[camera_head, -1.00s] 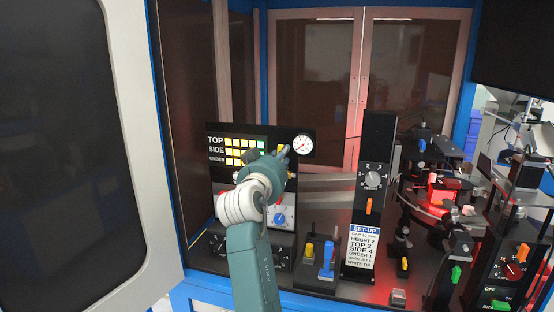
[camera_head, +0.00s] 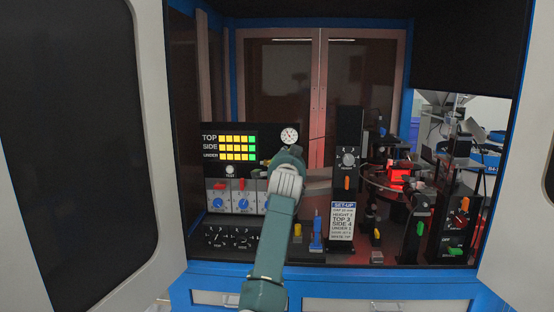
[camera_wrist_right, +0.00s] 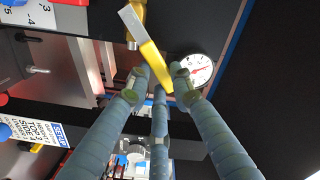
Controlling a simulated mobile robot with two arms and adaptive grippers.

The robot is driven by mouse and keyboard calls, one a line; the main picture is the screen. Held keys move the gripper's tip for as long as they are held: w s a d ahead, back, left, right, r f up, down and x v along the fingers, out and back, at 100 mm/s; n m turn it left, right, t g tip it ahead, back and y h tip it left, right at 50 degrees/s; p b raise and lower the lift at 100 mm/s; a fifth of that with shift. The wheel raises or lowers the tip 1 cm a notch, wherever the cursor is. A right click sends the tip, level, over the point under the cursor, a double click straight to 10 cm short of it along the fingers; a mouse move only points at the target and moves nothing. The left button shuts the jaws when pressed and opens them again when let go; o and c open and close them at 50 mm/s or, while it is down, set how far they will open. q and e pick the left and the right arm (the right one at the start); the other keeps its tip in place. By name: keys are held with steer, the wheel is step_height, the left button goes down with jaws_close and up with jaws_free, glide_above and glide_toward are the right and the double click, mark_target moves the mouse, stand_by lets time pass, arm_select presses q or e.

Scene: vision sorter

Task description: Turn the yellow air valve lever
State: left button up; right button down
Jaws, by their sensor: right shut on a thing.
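The yellow air valve lever (camera_wrist_right: 153,62) shows in the right wrist view as a flat yellow bar with a pale end, tilted across the picture beside a brass fitting (camera_wrist_right: 133,20). My right gripper (camera_wrist_right: 161,80) has its fingers shut around the lever's lower part. In the head view my right gripper (camera_head: 284,157) is at the right edge of the indicator panel, just below the gauge, and its wrist hides most of the lever. The round white gauge (camera_head: 289,136) is close by; it also shows in the wrist view (camera_wrist_right: 194,69) with a red needle. My left gripper is not in view.
The indicator panel (camera_head: 229,147) with yellow and green lights stands left of my gripper. Blue knobs (camera_head: 216,203) sit below it. A black post with a dial (camera_head: 348,158) and a set-up card (camera_head: 342,221) stands to the right. Blue and yellow levers (camera_head: 316,232) are on the bench.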

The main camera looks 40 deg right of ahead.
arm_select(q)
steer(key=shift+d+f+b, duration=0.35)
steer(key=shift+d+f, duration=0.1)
arm_select(e)
steer(key=f+m, duration=0.1)
steer(key=m, duration=0.1)
steer(key=f+m, duration=0.1)
steer(key=m, duration=0.2)
steer(key=f+m, duration=0.1)
steer(key=m, duration=0.1)
steer(key=shift+s+d+f+m, duration=0.35)
steer(key=shift+s+f+m, duration=0.05)
steer(key=c, duration=1.6)
jaws_free()
steer(key=shift+w, duration=0.1)
steer(key=shift+c, duration=0.2)
steer(key=shift+o, duration=0.8)
steer(key=shift+w+d+f, duration=0.15)
steer(key=shift+w+f, duration=0.2)
steer(key=shift+f, duration=0.15)
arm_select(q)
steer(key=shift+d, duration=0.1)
arm_select(e)
steer(key=v, duration=1.2)
steer(key=shift+s, duration=0.1)
